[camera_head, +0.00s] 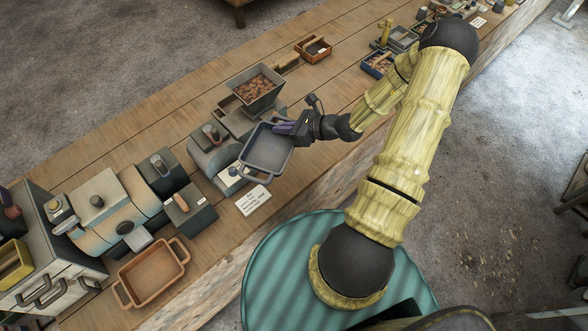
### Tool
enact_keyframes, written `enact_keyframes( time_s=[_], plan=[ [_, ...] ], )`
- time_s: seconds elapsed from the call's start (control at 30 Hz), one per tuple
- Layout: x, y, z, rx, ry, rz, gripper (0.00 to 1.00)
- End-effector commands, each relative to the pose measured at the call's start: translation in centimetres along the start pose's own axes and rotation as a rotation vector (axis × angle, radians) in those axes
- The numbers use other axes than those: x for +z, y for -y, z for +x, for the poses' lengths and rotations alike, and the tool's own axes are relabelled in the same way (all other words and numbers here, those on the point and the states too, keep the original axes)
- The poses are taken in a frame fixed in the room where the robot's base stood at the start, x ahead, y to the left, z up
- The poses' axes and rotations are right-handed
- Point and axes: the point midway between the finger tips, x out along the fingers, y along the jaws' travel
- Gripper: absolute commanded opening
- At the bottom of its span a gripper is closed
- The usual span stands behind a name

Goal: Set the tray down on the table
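A blue-grey tray (268,152) is in the middle of the head view, tilted, near the front edge of the long wooden table (215,255). My gripper (287,128) is at the tray's upper right side, with its fingers at the rim, and appears shut on it. The tray looks empty. It overlaps a grey machine behind it, and I cannot tell whether it touches the machine or the table. Its underside is hidden.
A hopper of brown pieces (255,88) stands behind the tray. A white card (253,200) lies in front of it. Grey machines (120,215) and an orange-brown tray (152,272) are at lower left. Bare tabletop shows behind the machines and near the smaller box (314,48).

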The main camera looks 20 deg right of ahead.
Motion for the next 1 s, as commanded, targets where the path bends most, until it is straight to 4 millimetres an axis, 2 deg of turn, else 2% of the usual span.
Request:
enact_keyframes(
  time_s=[0.03,0.4,0.7,1.0],
  plan=[
    [-1.2,1.0,0.3,-0.02,0.0,0.002,0.0],
    [-2.7,5.6,-1.0,-0.144,0.003,0.057,0.0],
    [-3.7,8.2,-2.0,-0.24,0.018,0.1,0.0],
    [-4.8,10.1,-3.1,-0.336,0.041,0.142,0.0]
  ],
)
